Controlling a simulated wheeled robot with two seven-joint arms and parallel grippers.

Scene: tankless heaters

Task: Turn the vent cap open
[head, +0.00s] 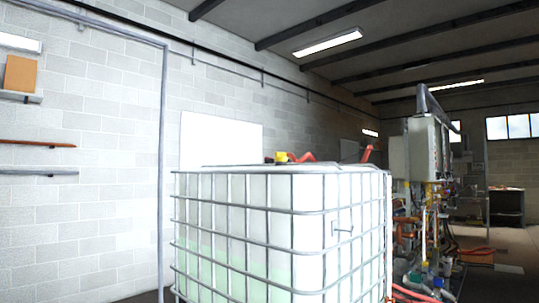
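A large white caged tank (260,232) stands in front of me, with a greenish lower part showing through its wall. On its top is a small yellow piece (281,157), with a red curved piece (302,157) beside it. Another red piece (367,152) rises near the tank's right top edge. I cannot tell which of these, if any, is the vent cap, or whether it is open. The tank's top is seen almost edge-on, so most of it is hidden. Neither of my grippers is in view.
Wall-mounted-style grey boxes with pipes and hoses (425,155) stand to the right of the tank. Orange hoses (475,255) lie on the floor there. A block wall (110,220) with shelves (40,143) is on the left. Open floor (510,255) shows at the far right.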

